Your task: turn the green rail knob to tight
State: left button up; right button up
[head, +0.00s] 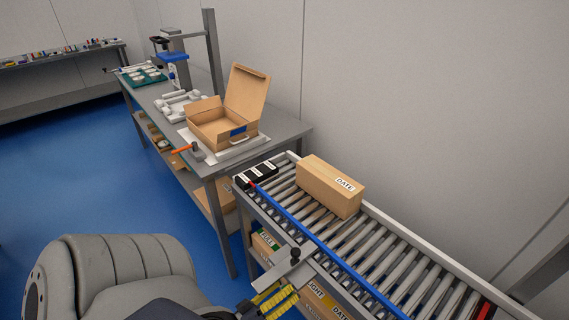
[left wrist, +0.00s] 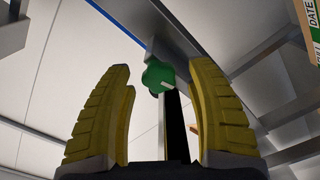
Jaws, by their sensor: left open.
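The green rail knob (left wrist: 157,74) shows in the left wrist view, with a small white mark at its lower right edge. It lies ahead of my left gripper (left wrist: 157,95), roughly between the two yellow fingertips. The fingers are spread and appear apart from the knob. In the head view my left gripper (head: 268,298) is at the bottom, beside the conveyor's near side and below a grey bracket (head: 285,268) with a black knob on top. I cannot make out the green knob in the head view. My right gripper is not in view.
A roller conveyor (head: 385,268) with a blue rail (head: 318,242) carries a closed cardboard box (head: 331,187). Labelled boxes sit beneath it. A grey workbench (head: 291,127) behind holds an open carton (head: 224,132) and an orange-handled tool (head: 185,149).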

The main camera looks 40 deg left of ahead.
pick_arm(q)
grip_shut()
dwell(0.4)
jog(key=m, duration=0.5)
jog(key=shift+r+m, duration=0.25)
jog(key=shift+m, duration=0.05)
dwell(0.3)
grip_release()
jog(key=shift+f, duration=0.1)
jog(key=shift+d, duration=0.1)
jog(key=shift+s, duration=0.1)
